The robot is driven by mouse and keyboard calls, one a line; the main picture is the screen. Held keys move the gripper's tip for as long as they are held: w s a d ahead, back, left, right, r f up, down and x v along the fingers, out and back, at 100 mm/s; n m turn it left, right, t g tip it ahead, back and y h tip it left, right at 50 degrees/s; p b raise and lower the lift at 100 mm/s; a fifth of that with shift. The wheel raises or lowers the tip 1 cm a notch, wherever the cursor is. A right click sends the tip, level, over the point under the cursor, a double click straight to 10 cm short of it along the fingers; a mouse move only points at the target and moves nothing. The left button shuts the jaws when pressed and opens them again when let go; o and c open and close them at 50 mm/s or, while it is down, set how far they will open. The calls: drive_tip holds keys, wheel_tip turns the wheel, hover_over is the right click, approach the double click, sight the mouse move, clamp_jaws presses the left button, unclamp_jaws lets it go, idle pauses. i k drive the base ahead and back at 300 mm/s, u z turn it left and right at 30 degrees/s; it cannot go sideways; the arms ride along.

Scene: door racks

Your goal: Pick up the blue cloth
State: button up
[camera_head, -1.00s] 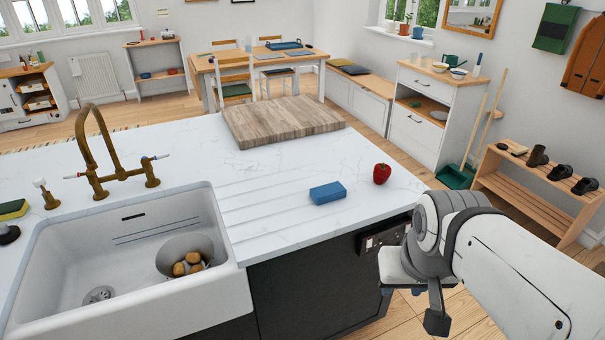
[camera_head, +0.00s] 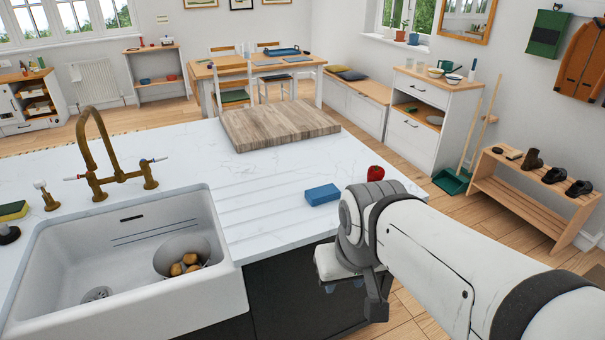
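The blue cloth (camera_head: 322,194) appears as a small, thick blue rectangle. It lies flat on the white marble counter (camera_head: 285,225), right of the sink and near the front edge. My gripper (camera_head: 374,302) hangs below my wrist, in front of the counter edge and to the right of and nearer than the cloth. It is apart from the cloth. One dark finger shows; the rest is hidden by my wrist, so its opening is unclear.
A red pepper (camera_head: 375,173) sits right of the cloth, partly behind my arm. A wooden board (camera_head: 280,125) lies at the counter's back. The sink (camera_head: 232,285) holds a bowl (camera_head: 170,258) with brown items.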

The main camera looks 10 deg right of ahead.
sight(320, 195)
drive_tip(key=z, duration=0.05)
drive_tip(key=i, duration=0.95)
drive_tip(key=u, duration=0.1)
